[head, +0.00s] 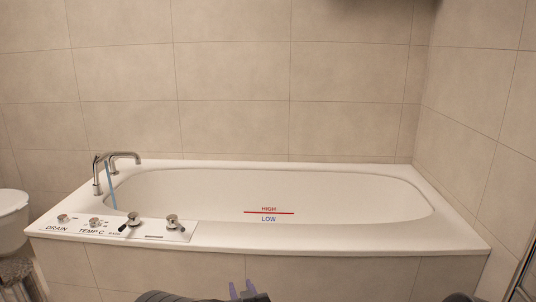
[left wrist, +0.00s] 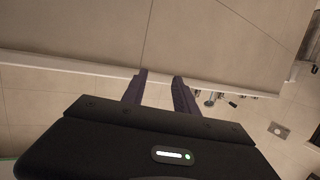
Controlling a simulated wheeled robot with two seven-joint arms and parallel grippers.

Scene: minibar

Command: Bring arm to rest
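My left gripper (head: 242,288) shows at the bottom edge of the head view, in front of the tub's tiled side. Only its purplish fingertips and part of the dark arm show there. In the left wrist view its two fingers (left wrist: 160,77) stand apart with nothing between them, so it is open and empty. A small dark piece at the bottom right of the head view seems to be part of my right arm. My right gripper cannot be made out.
A white bathtub (head: 300,243) with a tiled front stands ahead. A metal faucet (head: 104,165) with a thin bluish stream and a control panel (head: 115,228) with knobs sit at its left. A white fixture (head: 10,222) stands at the far left. Tiled walls enclose the tub.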

